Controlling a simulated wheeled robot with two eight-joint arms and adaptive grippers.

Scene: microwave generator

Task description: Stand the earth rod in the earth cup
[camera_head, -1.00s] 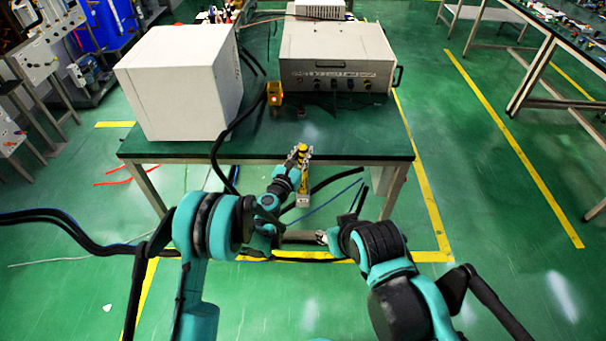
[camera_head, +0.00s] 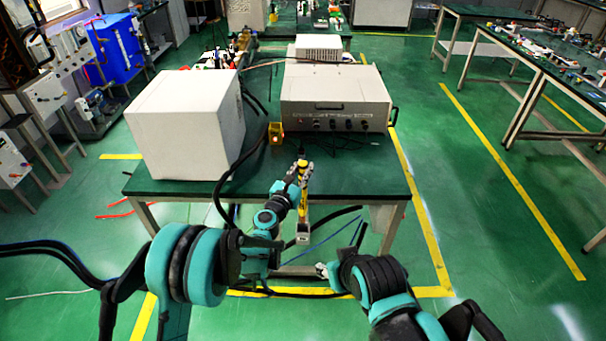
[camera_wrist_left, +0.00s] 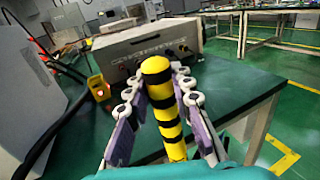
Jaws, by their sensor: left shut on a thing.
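The earth rod (camera_head: 303,196) is yellow with black bands and stands roughly upright in front of the table's front edge. My left gripper (camera_head: 302,173) is shut on it near its top. The left wrist view shows the rod's rounded yellow top (camera_wrist_left: 156,68) between the two finger pads. A pale block-like piece (camera_head: 303,233) shows at the rod's lower end, below table height. A small yellow holder with an orange glow (camera_head: 276,133) stands on the table; I cannot tell whether it is the earth cup. My right gripper (camera_head: 322,270) is low, mostly hidden by its arm.
The green table (camera_head: 330,178) carries a large white box (camera_head: 188,125) at left and a grey instrument case (camera_head: 337,98) at the back. Black cables (camera_head: 240,150) run between them. The table's front right is clear.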

